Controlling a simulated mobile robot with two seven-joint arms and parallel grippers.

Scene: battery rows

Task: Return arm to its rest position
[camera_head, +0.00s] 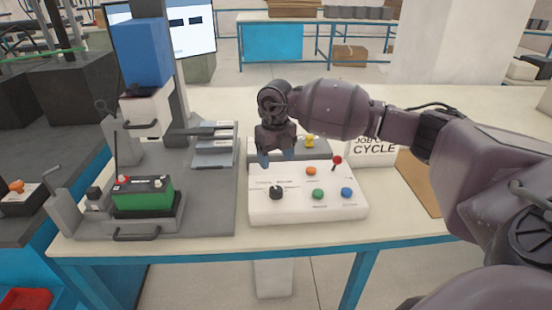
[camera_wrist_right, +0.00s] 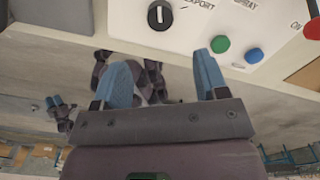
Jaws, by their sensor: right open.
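My right arm reaches in from the right in the head view. Its right gripper (camera_head: 276,157) points down over the back left part of the white control panel (camera_head: 331,207). The blue fingertips are apart with nothing between them. In the right wrist view the right gripper (camera_wrist_right: 164,78) also shows open and empty, with the panel (camera_wrist_right: 190,28) at the top. A small dark shape with blue tips, which looks like my left gripper (camera_wrist_right: 60,104), shows at the left there; its jaw state is too small to tell. It is not in the head view.
A green battery (camera_head: 143,196) sits in the station at left. A white sign (camera_head: 372,151) stands behind the panel.

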